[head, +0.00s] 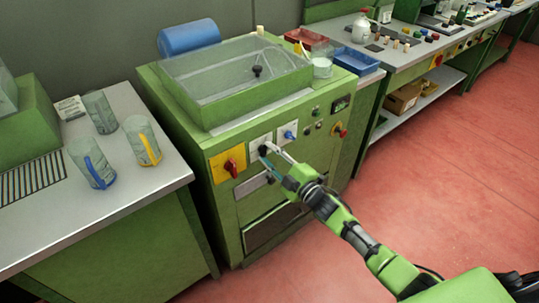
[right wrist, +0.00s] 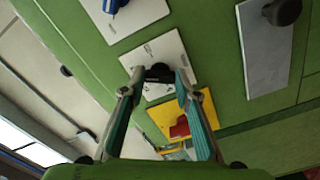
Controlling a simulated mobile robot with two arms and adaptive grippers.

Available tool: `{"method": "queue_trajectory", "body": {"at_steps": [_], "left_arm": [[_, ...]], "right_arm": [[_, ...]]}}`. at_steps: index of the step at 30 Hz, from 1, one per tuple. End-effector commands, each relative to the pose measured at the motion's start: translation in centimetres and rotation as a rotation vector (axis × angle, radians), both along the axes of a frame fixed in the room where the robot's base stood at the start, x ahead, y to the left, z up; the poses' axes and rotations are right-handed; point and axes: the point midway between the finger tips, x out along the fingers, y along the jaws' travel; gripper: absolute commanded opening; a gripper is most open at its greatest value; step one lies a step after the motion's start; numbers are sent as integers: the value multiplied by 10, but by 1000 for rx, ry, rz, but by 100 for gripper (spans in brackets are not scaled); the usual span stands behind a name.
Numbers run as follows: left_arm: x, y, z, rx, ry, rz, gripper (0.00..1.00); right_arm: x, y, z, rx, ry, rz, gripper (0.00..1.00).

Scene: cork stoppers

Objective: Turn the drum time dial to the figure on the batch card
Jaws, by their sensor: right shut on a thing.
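A green machine (head: 190,120) carries several controls on its front panel. My right gripper (head: 270,151) is at a white plate with a black knob (head: 263,150). In the right wrist view the fingers of my right gripper (right wrist: 156,82) stand on either side of the black knob (right wrist: 159,71) and are shut on it. The plate (right wrist: 170,49) has small markings, too small to read. A pale card (head: 70,107) lies on the left table; its writing is not legible. My left gripper is not in view.
A blue knob (head: 290,134) on another white plate and a red switch on a yellow plate (head: 226,164) flank the black knob. Red floor (head: 440,190) is open at the right.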

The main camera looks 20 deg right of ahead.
Motion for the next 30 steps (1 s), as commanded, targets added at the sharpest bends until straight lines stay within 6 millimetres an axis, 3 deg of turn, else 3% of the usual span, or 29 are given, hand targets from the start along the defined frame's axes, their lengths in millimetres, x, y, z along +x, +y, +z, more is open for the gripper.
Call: {"method": "queue_trajectory", "body": {"at_steps": [8, 9, 10, 23, 30], "left_arm": [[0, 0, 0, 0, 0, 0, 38], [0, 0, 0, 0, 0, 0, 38], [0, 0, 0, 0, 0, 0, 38], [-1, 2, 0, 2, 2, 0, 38], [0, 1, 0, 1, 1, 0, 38]], "right_arm": [[0, -1, -1, -2, 2, -2, 8], [0, -1, -1, -2, 3, -2, 39], [0, -1, -1, -2, 3, -2, 46], [-5, -2, -1, -2, 1, 0, 46], [-41, -15, -2, -2, 4, 0, 46]]}}
